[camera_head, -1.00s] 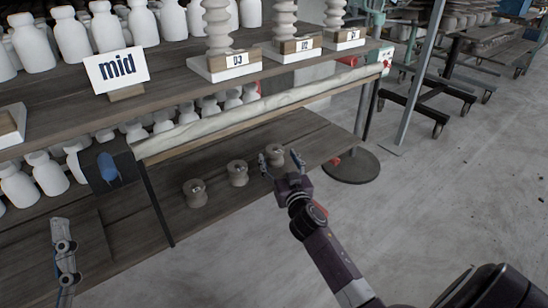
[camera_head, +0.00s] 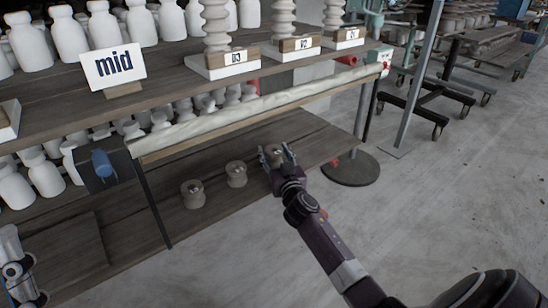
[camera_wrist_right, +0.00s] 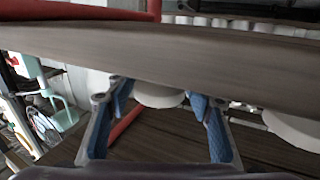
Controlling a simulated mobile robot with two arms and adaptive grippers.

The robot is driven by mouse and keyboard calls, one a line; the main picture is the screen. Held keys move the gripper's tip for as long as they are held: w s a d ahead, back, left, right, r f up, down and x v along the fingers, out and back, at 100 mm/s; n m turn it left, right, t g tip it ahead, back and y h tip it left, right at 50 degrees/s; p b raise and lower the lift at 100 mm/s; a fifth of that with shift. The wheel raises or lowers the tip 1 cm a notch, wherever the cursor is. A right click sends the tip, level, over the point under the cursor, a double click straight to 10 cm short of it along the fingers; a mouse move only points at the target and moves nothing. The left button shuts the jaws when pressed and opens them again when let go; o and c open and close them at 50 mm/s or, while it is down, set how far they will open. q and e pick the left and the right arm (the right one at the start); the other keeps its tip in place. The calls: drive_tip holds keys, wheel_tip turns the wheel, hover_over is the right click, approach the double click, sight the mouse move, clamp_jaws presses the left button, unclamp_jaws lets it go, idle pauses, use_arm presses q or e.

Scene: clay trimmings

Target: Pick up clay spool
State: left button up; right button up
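Three grey-brown clay spools stand in a row on the lower wooden shelf in the head view: the near one (camera_head: 193,193), the middle one (camera_head: 236,173) and the far one (camera_head: 274,153). My right gripper (camera_head: 277,155) is at the far spool, with its fingers spread on either side of it. Contact cannot be made out. In the right wrist view the blue-padded fingers (camera_wrist_right: 163,122) are apart, and a pale rounded shape (camera_wrist_right: 160,95) shows beyond and between them. My left gripper (camera_head: 20,275) is at the lower left edge, partly cut off.
The upper shelf holds white bottles, a "mid" sign (camera_head: 114,66) and numbered blocks (camera_head: 222,64) under ribbed columns. A long pale roll (camera_head: 230,116) runs along its front, above the spools. A shelf post (camera_head: 154,200) stands near the left.

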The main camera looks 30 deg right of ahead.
drive_tip(key=c, duration=0.8)
drive_tip(key=shift+c, duration=0.7)
drive_tip(key=shift+r, duration=0.15)
